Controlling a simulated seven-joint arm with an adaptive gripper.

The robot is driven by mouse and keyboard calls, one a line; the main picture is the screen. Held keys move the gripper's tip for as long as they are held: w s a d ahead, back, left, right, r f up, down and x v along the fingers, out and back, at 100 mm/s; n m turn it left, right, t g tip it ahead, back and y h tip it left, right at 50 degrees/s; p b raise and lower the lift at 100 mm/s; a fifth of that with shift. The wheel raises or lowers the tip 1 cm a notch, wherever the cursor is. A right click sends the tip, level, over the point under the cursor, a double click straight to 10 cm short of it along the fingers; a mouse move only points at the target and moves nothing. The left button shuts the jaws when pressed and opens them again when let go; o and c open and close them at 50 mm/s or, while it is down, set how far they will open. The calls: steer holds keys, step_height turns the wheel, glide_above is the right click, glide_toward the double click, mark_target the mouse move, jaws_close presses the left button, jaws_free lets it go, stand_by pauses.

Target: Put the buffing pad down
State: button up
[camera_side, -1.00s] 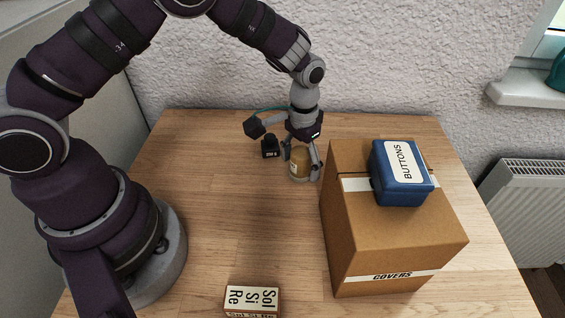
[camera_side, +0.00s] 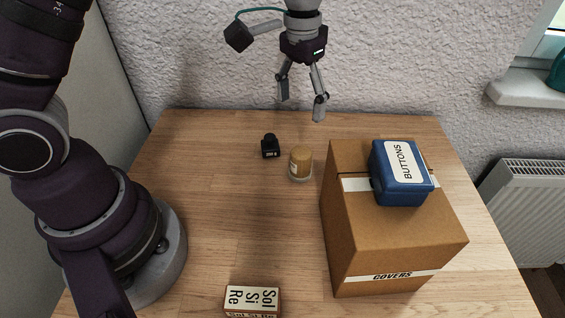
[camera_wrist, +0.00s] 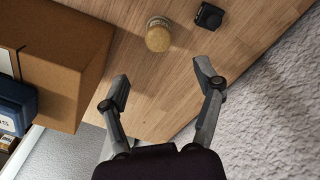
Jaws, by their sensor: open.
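The buffing pad is probably the tan round piece (camera_side: 300,162) with a pale base, standing on the wooden table left of the cardboard box. It also shows in the wrist view (camera_wrist: 158,36), beyond my fingertips. My gripper (camera_side: 301,110) is open and empty, raised well above the table near its back edge. In the wrist view my gripper (camera_wrist: 161,85) has its two fingers wide apart with nothing between them. The round piece is apart from both fingers.
A small black block (camera_side: 270,147) stands just left of the round piece. A cardboard box (camera_side: 390,245) labelled COVERS carries a blue BUTTONS box (camera_side: 403,190). A small box marked Sol Si Re (camera_side: 252,298) lies at the front. The table's (camera_side: 220,215) middle is clear.

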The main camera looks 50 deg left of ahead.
steer(key=s+a+r+t, duration=0.2)
steer(key=s+r, duration=0.1)
steer(key=s, duration=0.3)
steer(key=s+a+r+t, duration=0.2)
steer(key=s+r+t, duration=0.1)
steer(key=s, duration=0.4)
steer(key=shift+a+r, duration=0.4)
steer(key=shift+r, duration=0.15)
steer(key=shift+o, duration=0.4)
steer(key=shift+s+a+f, duration=0.1)
steer(key=shift+s+f, duration=0.15)
steer(key=shift+s, duration=0.15)
